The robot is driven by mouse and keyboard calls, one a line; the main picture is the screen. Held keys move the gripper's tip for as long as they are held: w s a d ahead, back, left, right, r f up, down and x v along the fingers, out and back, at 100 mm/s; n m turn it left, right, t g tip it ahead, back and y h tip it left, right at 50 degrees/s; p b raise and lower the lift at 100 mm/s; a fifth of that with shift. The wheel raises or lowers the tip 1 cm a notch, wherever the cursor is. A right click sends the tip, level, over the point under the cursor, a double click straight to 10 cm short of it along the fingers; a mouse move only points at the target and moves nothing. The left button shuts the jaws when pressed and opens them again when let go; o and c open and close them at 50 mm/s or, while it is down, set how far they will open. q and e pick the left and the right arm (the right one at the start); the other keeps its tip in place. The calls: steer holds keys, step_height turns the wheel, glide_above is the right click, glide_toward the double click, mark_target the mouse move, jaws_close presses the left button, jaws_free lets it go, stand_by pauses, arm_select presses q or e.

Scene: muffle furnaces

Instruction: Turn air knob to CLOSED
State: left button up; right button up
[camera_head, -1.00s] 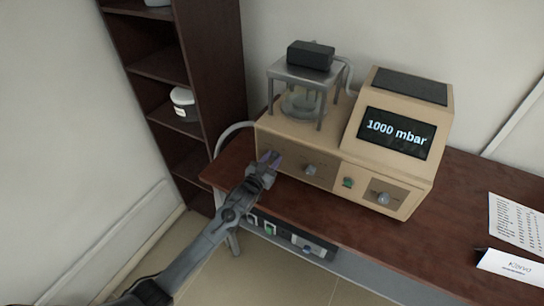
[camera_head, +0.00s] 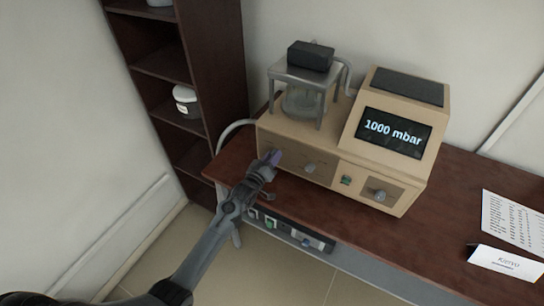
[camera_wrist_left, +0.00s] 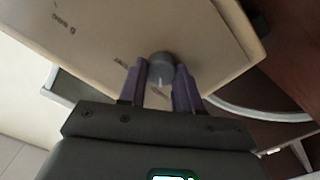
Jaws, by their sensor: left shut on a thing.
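The beige vacuum device (camera_head: 300,140) stands on the brown table, its screen reading 1000 mbar. My left gripper (camera_head: 272,157) is at the left end of its front panel. In the left wrist view, the purple fingers of the left gripper (camera_wrist_left: 161,82) are shut on a grey round knob (camera_wrist_left: 161,66), one finger on each side. Small lettering shows on the panel near it, too blurred to read fully, so I cannot tell the knob's setting. In the head view the gripper hides this knob. My right gripper is not in view.
Another grey knob (camera_head: 310,168), a green switch (camera_head: 346,180) and a third knob (camera_head: 380,195) sit further right on the panel. A dark shelf (camera_head: 190,75) stands at the left. A name card (camera_head: 505,262) and a printed sheet (camera_head: 512,222) lie at the right.

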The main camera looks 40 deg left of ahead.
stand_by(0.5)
arm_select(q)
steer(key=o, duration=1)
steer(key=shift+o, duration=0.2)
steer(key=shift+s, duration=0.1)
steer(key=s+d, duration=0.2)
steer(key=s, duration=0.8)
steer(key=shift+s+p, duration=0.2)
steer(key=shift+p, duration=0.25)
